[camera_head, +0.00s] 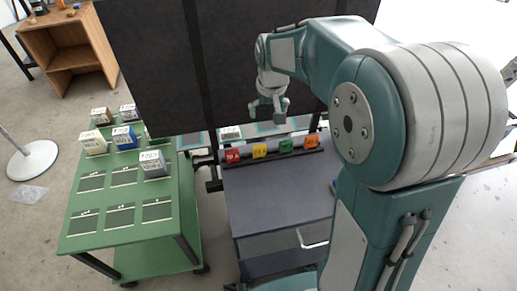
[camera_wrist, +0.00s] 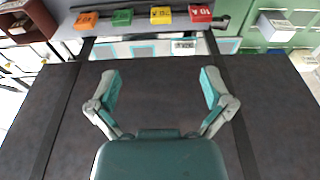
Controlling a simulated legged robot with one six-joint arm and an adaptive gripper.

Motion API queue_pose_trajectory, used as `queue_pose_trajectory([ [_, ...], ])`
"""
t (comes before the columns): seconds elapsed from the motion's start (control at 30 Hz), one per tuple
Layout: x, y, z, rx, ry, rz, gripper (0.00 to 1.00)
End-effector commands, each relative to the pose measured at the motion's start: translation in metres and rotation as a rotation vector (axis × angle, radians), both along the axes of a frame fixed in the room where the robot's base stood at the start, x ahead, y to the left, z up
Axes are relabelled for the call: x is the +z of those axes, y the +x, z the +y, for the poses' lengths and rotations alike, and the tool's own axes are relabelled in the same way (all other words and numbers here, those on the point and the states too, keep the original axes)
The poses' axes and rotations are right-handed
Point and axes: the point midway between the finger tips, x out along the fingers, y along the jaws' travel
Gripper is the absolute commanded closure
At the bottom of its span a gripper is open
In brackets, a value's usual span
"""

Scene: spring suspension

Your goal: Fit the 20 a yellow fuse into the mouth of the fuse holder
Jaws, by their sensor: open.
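The yellow fuse (camera_head: 260,150) stands in a row on the dark grey cart, between a red fuse (camera_head: 233,155) and a green fuse (camera_head: 286,145). In the wrist view the yellow fuse (camera_wrist: 160,15) shows at the top edge, its label too small to read surely. My gripper (camera_head: 268,106) is open and empty, in front of the dark panel and above the row, apart from the fuses. In the wrist view both fingers of my gripper (camera_wrist: 160,85) are spread with nothing between them. I cannot surely pick out the fuse holder; a small white block (camera_wrist: 183,46) sits beyond the panel's edge.
An orange fuse (camera_head: 311,141) ends the row. A large dark panel (camera_head: 160,60) stands upright behind my gripper. A green table (camera_head: 120,170) at left bears several small labelled boxes (camera_head: 153,162). The grey cart top (camera_head: 270,190) is clear in front of the row.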

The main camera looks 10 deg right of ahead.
Motion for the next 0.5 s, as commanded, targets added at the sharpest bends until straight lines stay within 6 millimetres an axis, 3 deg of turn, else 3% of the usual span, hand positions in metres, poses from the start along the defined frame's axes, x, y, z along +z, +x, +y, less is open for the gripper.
queue_pose_trajectory([
  [0.2,-0.048,0.042,0.0,0.0,0.0,0.065,0.0],
  [0.5,-0.124,0.087,0.0,0.0,0.0,0.145,0.0],
])
